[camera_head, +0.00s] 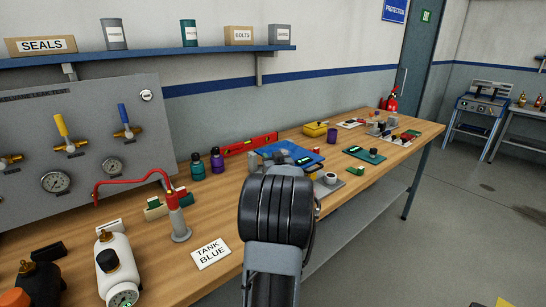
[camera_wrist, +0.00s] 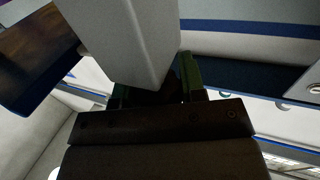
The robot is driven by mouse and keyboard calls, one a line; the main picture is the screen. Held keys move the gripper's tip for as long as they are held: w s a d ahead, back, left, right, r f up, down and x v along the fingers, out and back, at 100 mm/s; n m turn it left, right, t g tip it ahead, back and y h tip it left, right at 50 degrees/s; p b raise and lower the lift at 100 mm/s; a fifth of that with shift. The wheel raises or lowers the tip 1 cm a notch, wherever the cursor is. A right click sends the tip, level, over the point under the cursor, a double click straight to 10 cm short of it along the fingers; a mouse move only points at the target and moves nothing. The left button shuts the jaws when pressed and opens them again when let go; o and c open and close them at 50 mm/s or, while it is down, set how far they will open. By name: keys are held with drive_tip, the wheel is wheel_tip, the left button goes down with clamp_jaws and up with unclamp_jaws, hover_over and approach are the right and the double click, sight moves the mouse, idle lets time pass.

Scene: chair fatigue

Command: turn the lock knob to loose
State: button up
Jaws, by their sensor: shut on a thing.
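My gripper (camera_wrist: 155,95) shows in the wrist view, with a dark body across the bottom and green at the right finger. It is shut on the lower end of a pale grey block (camera_wrist: 135,40), which runs up out of the picture. The contact is dark, and I cannot tell whether this block is the lock knob or a part beside it. In the head view my own black and grey arm stands in front, and the gripper is hidden behind it. I cannot make out a lock knob there.
The wooden bench (camera_head: 225,207) runs to the back right.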

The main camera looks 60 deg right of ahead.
drive_tip(key=shift+a+r+n+t+y+p, duration=0.1)
drive_tip(key=shift+r+n+t+y+p, duration=0.1)
drive_tip(key=shift+n+t+y+p, duration=0.95)
drive_tip(key=shift+w+y, duration=0.1)
drive_tip(key=shift+y, duration=0.15)
drive_tip(key=o, duration=0.9)
drive_tip(key=shift+f, duration=0.15)
drive_tip(key=v, duration=1.3)
drive_tip(key=shift+s+a+r, duration=0.25)
drive_tip(key=shift+s, duration=0.1)
